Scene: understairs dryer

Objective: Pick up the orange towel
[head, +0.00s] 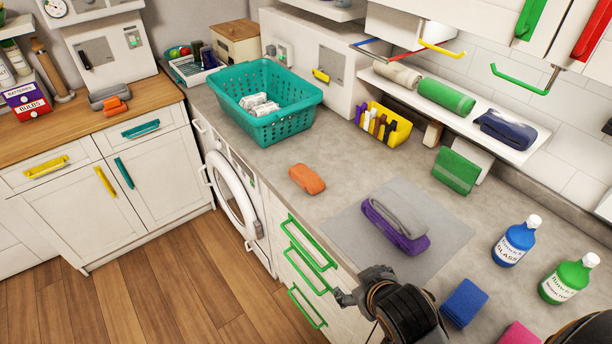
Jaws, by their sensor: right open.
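A small folded orange towel (307,179) lies flat on the grey countertop, near its front edge above the green-handled drawers. My right gripper (354,289) is at the bottom centre, in front of the counter edge and below and right of the orange towel, apart from it. It is open with nothing seen in it. Another orange folded item (115,106) lies by a grey one on the wooden counter at the left. My left gripper is not in view.
A teal basket (262,125) with white items stands behind the towel. Purple and grey folded towels (397,220) lie on a grey mat to the right. Blue (513,241) and green (568,279) bottles and a blue sponge-like block (464,302) stand farther right. Counter around the orange towel is clear.

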